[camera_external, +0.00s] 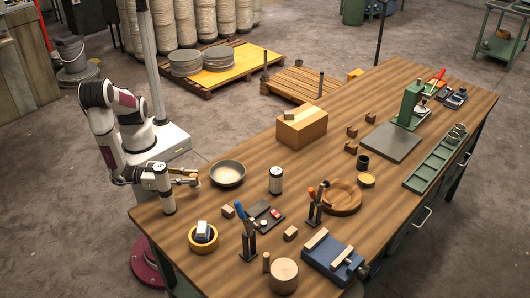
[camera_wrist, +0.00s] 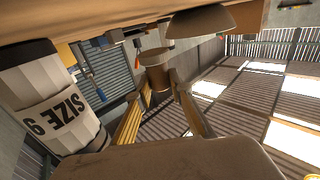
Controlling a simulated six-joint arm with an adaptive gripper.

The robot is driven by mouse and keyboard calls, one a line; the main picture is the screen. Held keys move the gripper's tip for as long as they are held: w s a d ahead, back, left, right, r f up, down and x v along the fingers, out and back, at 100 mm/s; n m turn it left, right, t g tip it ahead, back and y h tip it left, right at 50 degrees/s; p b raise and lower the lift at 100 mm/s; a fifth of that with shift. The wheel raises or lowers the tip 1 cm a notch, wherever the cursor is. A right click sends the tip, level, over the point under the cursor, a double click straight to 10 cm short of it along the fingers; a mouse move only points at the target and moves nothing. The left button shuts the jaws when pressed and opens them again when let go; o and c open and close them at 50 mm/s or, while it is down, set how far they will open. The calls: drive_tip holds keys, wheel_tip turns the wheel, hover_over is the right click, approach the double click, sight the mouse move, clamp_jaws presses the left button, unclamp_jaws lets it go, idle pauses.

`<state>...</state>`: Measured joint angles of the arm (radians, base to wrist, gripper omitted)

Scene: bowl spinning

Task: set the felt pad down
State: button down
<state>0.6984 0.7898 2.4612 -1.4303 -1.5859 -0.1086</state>
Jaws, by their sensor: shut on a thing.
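My gripper (camera_external: 190,176) is at the near left end of the workbench, low and roughly level, pointing toward the bowl. In the wrist view its two fingers (camera_wrist: 165,104) are closed on a small brown rounded piece with a paler face (camera_wrist: 158,60), apparently the felt pad. In the external view the pad is too small to make out clearly at the fingertips. A shallow grey bowl (camera_external: 228,173) stands on the bench just right of my gripper. It shows upside down at the top of the wrist view (camera_wrist: 200,20).
A white-labelled can (camera_external: 164,190) stands close beside my gripper and fills the left of the wrist view (camera_wrist: 50,100).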

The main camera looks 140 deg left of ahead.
drive_tip(key=shift+f, duration=0.15)
drive_tip(key=shift+f, duration=1.7)
drive_tip(key=shift+f, duration=0.2)
drive_tip(key=c, duration=1.8)
unclamp_jaws()
drive_tip(key=shift+s+d, duration=0.15)
drive_tip(key=shift+v, duration=3.2)
drive_tip(key=shift+s+d+r, duration=0.15)
drive_tip(key=shift+s+d, duration=0.2)
drive_tip(key=shift+o, duration=0.5)
